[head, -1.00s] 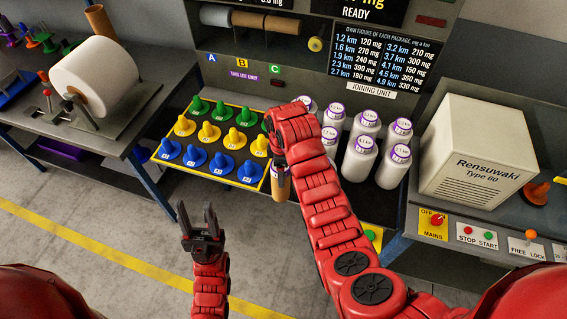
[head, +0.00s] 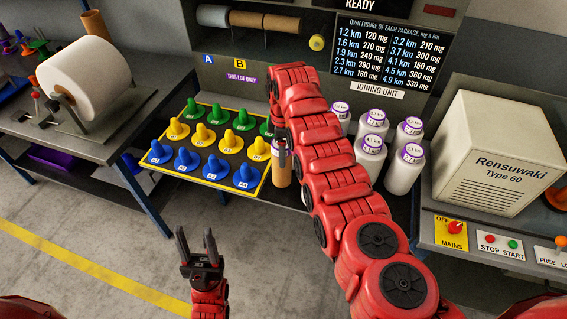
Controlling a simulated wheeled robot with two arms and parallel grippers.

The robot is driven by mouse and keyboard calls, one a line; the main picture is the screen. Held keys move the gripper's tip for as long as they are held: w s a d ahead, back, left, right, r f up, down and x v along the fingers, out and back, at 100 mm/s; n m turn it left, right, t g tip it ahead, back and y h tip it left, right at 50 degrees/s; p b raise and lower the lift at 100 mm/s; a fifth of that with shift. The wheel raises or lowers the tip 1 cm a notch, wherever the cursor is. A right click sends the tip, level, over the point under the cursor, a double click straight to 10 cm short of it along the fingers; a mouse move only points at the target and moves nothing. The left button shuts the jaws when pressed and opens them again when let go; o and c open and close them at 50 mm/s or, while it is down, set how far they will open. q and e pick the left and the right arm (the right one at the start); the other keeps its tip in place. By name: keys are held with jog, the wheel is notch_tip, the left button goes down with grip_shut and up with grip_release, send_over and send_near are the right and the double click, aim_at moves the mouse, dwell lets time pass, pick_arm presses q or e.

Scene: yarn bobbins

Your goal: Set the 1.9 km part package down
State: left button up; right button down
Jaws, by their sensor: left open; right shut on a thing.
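My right gripper (head: 280,148) is shut on a tan cylindrical package (head: 282,170), held upright beside the right edge of the peg tray. No label can be read on it, and I cannot tell whether its base touches the bench. My red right arm hides the bench behind it and some of the white packages. My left gripper (head: 197,246) is open and empty, in front of the bench over the floor, with its fingers pointing up.
The yellow-edged tray (head: 213,184) holds green, yellow and blue cones. Several white packages (head: 404,172) stand right of my arm, left of the Rensuwaki box (head: 491,150). A large white roll (head: 85,82) is at left. A board (head: 387,55) lists package figures.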

notch_tip(320, 180, down, 4)
jog(key=shift+r, duration=0.25)
jog(key=shift+f, duration=0.25)
grip_release()
jog(key=shift+r, duration=0.1)
jog(key=shift+r, duration=0.1)
